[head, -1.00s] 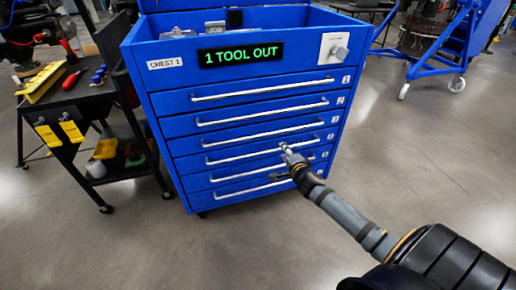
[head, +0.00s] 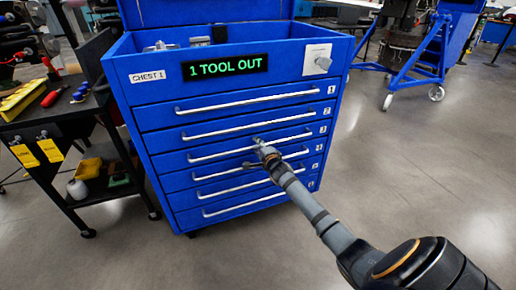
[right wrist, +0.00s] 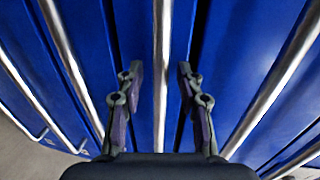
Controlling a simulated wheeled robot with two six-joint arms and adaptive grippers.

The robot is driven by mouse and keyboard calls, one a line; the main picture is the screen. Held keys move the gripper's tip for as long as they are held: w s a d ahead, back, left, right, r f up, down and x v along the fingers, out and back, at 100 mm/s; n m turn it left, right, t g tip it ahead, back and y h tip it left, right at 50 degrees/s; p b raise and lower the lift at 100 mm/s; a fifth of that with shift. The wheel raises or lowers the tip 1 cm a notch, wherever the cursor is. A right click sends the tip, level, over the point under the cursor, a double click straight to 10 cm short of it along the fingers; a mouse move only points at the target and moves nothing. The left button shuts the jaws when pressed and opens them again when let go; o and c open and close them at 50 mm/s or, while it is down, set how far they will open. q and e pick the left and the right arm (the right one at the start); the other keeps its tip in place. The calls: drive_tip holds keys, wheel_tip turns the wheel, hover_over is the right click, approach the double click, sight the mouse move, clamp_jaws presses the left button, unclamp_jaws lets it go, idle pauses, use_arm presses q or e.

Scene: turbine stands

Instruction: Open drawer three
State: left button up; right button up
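A blue tool chest (head: 163,91) labelled CHEST 1 stands ahead in the head view, its numbered drawers shut. Drawer three's silver bar handle (head: 215,154) runs across the front, third from the top. My right gripper (head: 257,142) is at about the middle of this handle. In the right wrist view, its two dark fingers (right wrist: 160,82) are spread open. A handle bar (right wrist: 161,35) lines up between them, with no finger visibly touching it. I cannot tell how deep the bar sits between the fingers. My left gripper is not in view.
The chest's display (head: 226,68) reads 1 TOOL OUT, beside a knob panel (head: 316,60). A dark cart (head: 60,112) with tools stands close at the left. A blue wheeled frame (head: 425,60) is at the back right. The floor (head: 420,170) to the right is clear.

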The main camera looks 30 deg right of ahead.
drive_tip(key=shift+c, duration=0.4)
clamp_jaws()
